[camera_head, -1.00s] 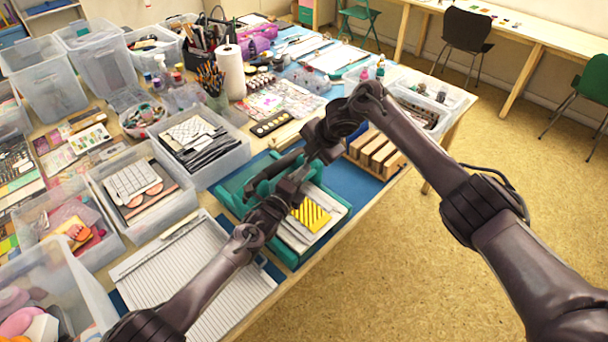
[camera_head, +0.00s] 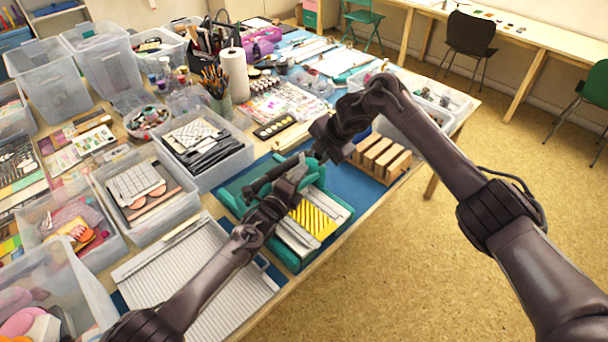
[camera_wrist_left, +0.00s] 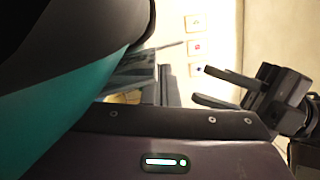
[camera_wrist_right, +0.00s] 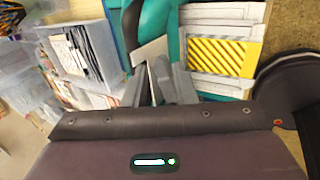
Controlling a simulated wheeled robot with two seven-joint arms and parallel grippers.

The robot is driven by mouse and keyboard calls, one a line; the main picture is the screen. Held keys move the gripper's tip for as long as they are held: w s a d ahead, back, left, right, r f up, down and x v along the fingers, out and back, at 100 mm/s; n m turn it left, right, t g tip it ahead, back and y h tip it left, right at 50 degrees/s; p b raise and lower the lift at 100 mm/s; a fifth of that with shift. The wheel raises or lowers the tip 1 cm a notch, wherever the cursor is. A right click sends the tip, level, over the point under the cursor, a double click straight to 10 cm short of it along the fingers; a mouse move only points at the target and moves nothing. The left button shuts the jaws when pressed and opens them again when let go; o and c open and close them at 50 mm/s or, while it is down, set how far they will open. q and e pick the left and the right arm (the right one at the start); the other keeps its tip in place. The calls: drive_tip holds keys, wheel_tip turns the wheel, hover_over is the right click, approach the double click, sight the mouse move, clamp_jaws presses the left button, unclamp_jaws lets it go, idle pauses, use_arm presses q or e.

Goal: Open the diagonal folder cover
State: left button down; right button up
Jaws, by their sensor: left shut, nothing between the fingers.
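A yellow panel with black diagonal stripes (camera_head: 314,221) lies among pale strips in a teal tray-like case (camera_head: 341,232) on the table. It also shows in the right wrist view (camera_wrist_right: 222,56). A teal flap on the case is partly hidden behind my arms, so I cannot tell how far it is open. A teal surface (camera_wrist_left: 60,110) fills the left of the left wrist view, close to the camera. My left gripper (camera_head: 298,172) is shut and empty, above the case.
A wooden block rack (camera_head: 380,158) stands right of the case, close to my right arm. A ribbed grey board (camera_head: 200,285) lies in front-left. Clear bins (camera_head: 208,150) crowd the table's left.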

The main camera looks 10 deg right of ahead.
use_arm(q)
drive_tip(key=s+d+f, duration=0.1)
drive_tip(key=s+d, duration=0.3)
drive_tip(key=d+f+v, duration=0.1)
drive_tip(key=v, duration=1)
drive_tip(key=s+d+f+n+g, duration=0.3)
drive_tip(key=s+f+g, duration=0.1)
drive_tip(key=s+f, duration=0.3)
drive_tip(key=s+d+f+n+g+y, duration=0.1)
drive_tip(key=s+d+f+n+g, duration=0.2)
drive_tip(key=s+f, duration=0.4)
wheel_tip(320, 180, down, 2)
drive_tip(key=shift+d+f+g+y, duration=0.15)
drive_tip(key=shift+d+g+y, duration=0.15)
drive_tip(key=shift+g, duration=0.2)
use_arm(e)
drive_tip(key=v, duration=0.4)
drive_tip(key=shift+r, duration=0.4)
use_arm(q)
drive_tip(key=shift+s, duration=0.15)
